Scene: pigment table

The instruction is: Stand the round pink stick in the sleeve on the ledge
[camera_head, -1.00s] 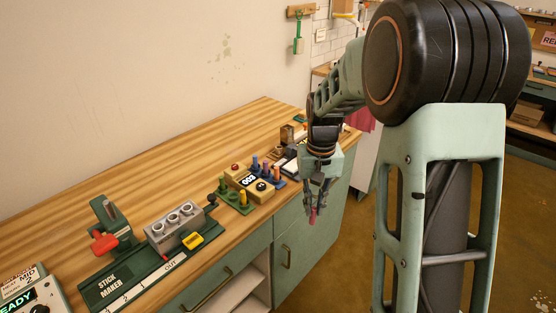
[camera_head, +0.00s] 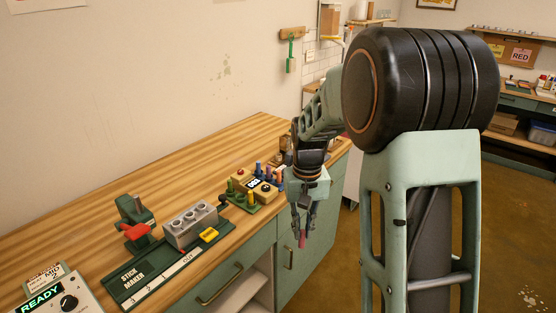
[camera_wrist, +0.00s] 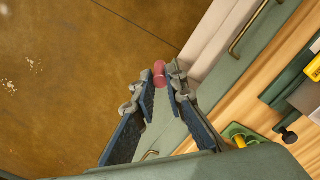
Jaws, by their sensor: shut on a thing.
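My gripper (camera_head: 302,222) is shut on the round pink stick (camera_head: 302,241), which points down from the fingertips, in front of the table's front edge and over the floor. In the wrist view the pink stick (camera_wrist: 159,72) sits between the two fingertips (camera_wrist: 160,88), seen nearly end-on. I cannot make out the sleeve or the ledge with certainty in either view.
A stick maker (camera_head: 150,275) with a red lever and a grey block (camera_head: 190,226) stand on the wooden table (camera_head: 105,200). A control box (camera_head: 62,298) reads READY. Open floor lies right.

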